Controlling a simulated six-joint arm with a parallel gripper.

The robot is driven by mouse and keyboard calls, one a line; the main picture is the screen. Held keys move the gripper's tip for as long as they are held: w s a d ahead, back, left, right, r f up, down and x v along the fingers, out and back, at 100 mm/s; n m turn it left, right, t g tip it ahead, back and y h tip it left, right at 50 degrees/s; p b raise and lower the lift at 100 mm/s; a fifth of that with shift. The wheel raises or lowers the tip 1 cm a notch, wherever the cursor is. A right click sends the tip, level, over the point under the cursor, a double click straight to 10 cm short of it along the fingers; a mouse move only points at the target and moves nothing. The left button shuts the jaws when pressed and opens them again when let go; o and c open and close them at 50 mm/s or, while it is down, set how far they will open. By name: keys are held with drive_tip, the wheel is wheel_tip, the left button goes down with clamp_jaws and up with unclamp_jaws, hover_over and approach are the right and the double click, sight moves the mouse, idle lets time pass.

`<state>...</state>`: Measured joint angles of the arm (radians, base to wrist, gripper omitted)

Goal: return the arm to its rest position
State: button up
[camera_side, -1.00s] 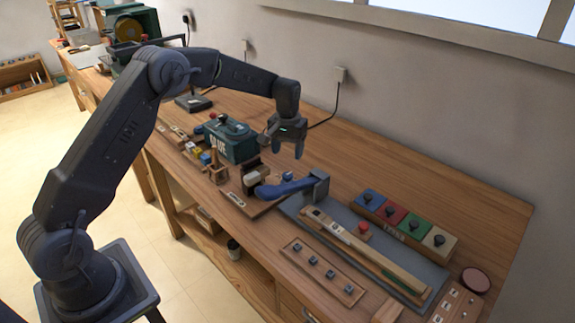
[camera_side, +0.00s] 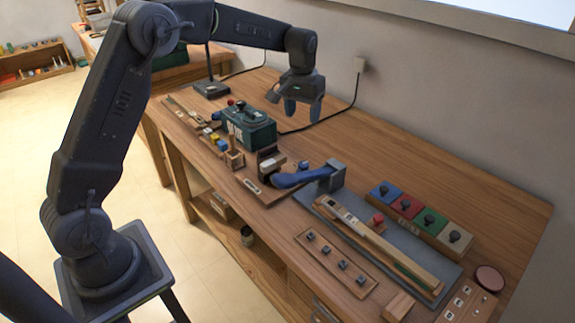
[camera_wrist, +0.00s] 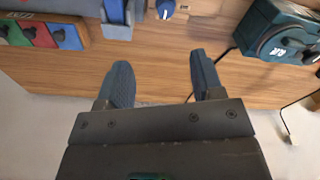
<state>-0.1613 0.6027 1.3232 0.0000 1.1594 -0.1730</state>
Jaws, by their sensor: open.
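My gripper (camera_side: 303,112) hangs in the air above the back part of the workbench (camera_side: 420,165), near the wall, with its fingers pointing down. In the wrist view my gripper (camera_wrist: 160,85) has its two fingers wide apart, with only bare wood and the wall edge behind them. It is open and holds nothing. In the side view it is to the right of and higher than the green glue box (camera_side: 250,127).
A blue-handled tool (camera_side: 300,179) and a grey mat with a piano key (camera_side: 355,226) lie at the bench's middle. A block of coloured knobs (camera_side: 420,215) sits at the right. A cable (camera_side: 345,112) runs down the wall. The back right of the bench is clear.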

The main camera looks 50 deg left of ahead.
drive_tip(key=s+d+r+m+t, duration=0.15)
drive_tip(key=s+d+r, duration=0.25)
drive_tip(key=s+r, duration=0.4)
drive_tip(key=s+d+m+t, duration=0.1)
drive_tip(key=s+d, duration=0.1)
drive_tip(key=s, duration=1)
drive_tip(key=s+d+m+t, duration=0.1)
drive_tip(key=s+d+t, duration=0.1)
drive_tip(key=s, duration=1)
drive_tip(key=shift+d, duration=0.25)
